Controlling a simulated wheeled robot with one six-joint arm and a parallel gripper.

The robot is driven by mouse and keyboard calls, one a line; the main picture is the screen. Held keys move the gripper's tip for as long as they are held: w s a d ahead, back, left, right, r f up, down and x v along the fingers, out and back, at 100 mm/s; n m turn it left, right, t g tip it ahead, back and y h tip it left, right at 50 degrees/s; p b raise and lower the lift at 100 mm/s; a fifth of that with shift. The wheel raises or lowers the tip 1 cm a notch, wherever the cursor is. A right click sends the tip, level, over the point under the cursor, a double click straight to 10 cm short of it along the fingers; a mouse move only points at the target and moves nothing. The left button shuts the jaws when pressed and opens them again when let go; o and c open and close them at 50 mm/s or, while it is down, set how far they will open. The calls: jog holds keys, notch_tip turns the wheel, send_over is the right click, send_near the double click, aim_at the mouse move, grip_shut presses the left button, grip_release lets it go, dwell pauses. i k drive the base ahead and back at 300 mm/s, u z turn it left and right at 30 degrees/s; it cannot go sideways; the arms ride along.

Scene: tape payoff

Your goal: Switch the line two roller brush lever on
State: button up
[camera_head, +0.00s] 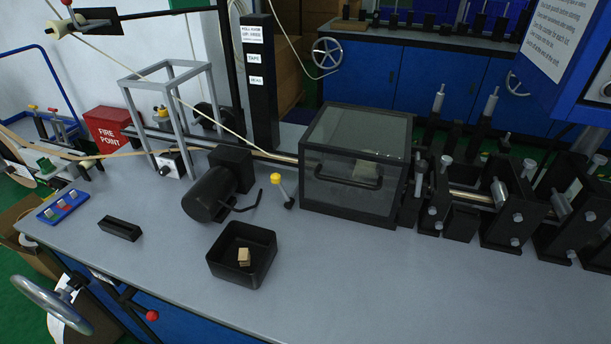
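I cannot read any label that marks the line two roller brush lever. A short lever with a yellow knob (277,188) stands tilted on the grey bench, left of the glass-sided black box. A white switch box (174,163) with a small black knob sits under the grey frame at the left. A black lever with a red ball (151,315) shows at the bench's front edge. I cannot tell which of these is the task's lever, or its on or off position. My gripper is not in view.
A black motor (210,194) with a bent handle lies left of the yellow knob. The glass-sided box (354,165) stands to its right. The bench (350,290) is clear at front right. A handwheel (52,306) is at lower left.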

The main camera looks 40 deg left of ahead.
aim_at(276, 177)
jog(key=u, duration=1.95)
jog(key=k, duration=0.65)
jog(key=u, duration=0.6)
jog(key=k, duration=0.7)
jog(key=u, duration=0.35)
jog(key=i, duration=1.3)
jog(key=z, duration=0.8)
jog(key=i, duration=0.35)
jog(key=z, duration=0.25)
